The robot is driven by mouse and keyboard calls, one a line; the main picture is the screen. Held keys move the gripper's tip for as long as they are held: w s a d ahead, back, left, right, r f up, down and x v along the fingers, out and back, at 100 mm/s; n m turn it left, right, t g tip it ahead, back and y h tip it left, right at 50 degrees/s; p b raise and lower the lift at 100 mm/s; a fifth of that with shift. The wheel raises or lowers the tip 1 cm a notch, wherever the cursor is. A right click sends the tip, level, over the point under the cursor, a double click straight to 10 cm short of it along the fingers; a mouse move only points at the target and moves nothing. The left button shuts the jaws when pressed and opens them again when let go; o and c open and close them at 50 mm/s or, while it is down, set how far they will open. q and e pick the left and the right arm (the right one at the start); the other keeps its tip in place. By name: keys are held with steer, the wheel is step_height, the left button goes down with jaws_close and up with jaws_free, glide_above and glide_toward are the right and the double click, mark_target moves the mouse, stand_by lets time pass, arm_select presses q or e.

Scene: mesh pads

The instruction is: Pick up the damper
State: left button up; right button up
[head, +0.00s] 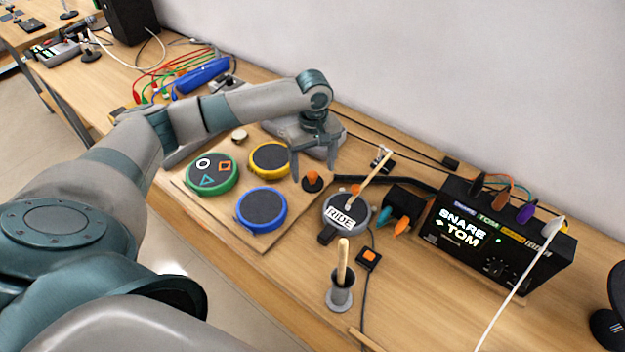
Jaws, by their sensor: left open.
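A small black disc with an orange knob (312,181), which looks like the damper, stands upright near the right edge of the wooden pad board (215,222). My left gripper (312,168) points down over it from behind. Its jaws are open, with one finger on each side of the orange knob. I cannot tell whether either finger touches it. My right gripper is out of view.
Green (211,173), yellow (270,158) and blue (261,210) rimmed pads lie left of the knob. A RIDE pad (346,213) with a stick is close on the right. A black module (497,241) and a stick cup (341,293) stand further right and nearer.

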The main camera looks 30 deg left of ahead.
mark_target(313, 174)
arm_select(q)
step_height(313, 174, down, 3)
steer(key=shift+s+f+p, duration=0.1)
steer(key=shift+p, duration=0.4)
steer(key=shift+f, duration=0.35)
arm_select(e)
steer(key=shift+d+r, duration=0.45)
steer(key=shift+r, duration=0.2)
arm_select(q)
steer(key=c, duration=1.2)
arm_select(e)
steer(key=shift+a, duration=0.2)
arm_select(q)
steer(key=shift+r, duration=0.15)
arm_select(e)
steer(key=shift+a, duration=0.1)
